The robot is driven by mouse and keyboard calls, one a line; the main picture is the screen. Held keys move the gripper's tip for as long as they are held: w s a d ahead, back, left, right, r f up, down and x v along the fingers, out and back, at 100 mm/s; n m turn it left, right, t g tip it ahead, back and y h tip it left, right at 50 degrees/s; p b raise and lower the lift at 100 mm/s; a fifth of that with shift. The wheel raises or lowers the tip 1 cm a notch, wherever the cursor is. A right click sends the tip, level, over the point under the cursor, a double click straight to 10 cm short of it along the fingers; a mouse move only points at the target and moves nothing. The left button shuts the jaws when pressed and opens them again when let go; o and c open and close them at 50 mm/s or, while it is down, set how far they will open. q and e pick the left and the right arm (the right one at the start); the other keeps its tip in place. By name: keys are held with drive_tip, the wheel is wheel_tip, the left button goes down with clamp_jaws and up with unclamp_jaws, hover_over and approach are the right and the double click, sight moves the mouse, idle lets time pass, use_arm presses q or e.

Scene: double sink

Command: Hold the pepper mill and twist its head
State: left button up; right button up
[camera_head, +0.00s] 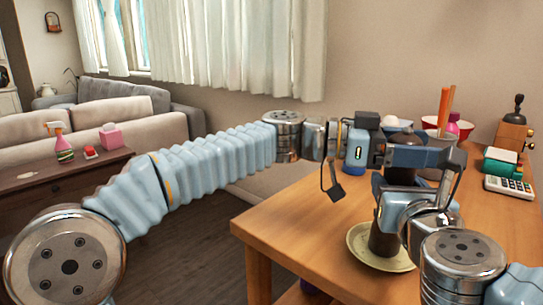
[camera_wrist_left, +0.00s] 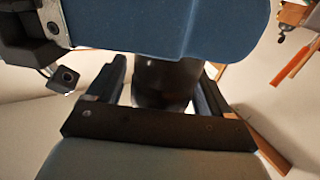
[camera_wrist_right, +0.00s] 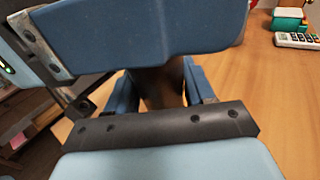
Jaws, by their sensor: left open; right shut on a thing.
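The dark pepper mill (camera_head: 384,240) stands upright at the table's front, its base over a pale green plate (camera_head: 354,250). My right gripper (camera_head: 388,208) is shut on the mill's body; in the right wrist view the brown body (camera_wrist_right: 160,90) shows between its fingers. My left gripper (camera_head: 403,139) is at the height of the mill's head and open. In the left wrist view the dark head (camera_wrist_left: 165,82) lies between its spread fingers. Much of the head is hidden by my grippers in the head view.
Behind the grippers on the wooden table (camera_head: 300,225) are a bowl with a white thing, a pink bottle (camera_head: 453,128) and orange sticks (camera_head: 443,108). A calculator (camera_head: 509,187), a green-topped box (camera_head: 502,162) and a wooden grinder (camera_head: 512,132) stand at right. The table's front left is clear.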

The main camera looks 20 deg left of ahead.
use_arm(q)
drive_tip(key=n+t+y, duration=0.1)
drive_tip(key=n+t, duration=0.1)
drive_tip(key=t, duration=0.1)
drive_tip(key=shift+n+t, duration=0.3)
drive_tip(key=shift+t, duration=0.1)
drive_tip(key=s+a+t, duration=0.1)
drive_tip(key=s+a, duration=0.4)
drive_tip(key=a, duration=0.6)
drive_tip(key=w+d+r+g+y, duration=0.2)
drive_tip(key=d, duration=0.1)
drive_tip(key=shift+w+d+r+g, duration=0.15)
drive_tip(key=shift+g, duration=0.15)
drive_tip(key=n+y, duration=0.1)
drive_tip(key=y, duration=0.5)
approach(390, 137)
drive_tip(key=w, duration=0.1)
drive_tip(key=w+a+f+n+y, duration=0.3)
drive_tip(key=w+a+f+y, duration=0.1)
drive_tip(key=w+a+f, duration=1)
drive_tip(key=a+f, duration=0.3)
drive_tip(key=shift+a+g, duration=0.15)
drive_tip(key=shift+g, duration=0.15)
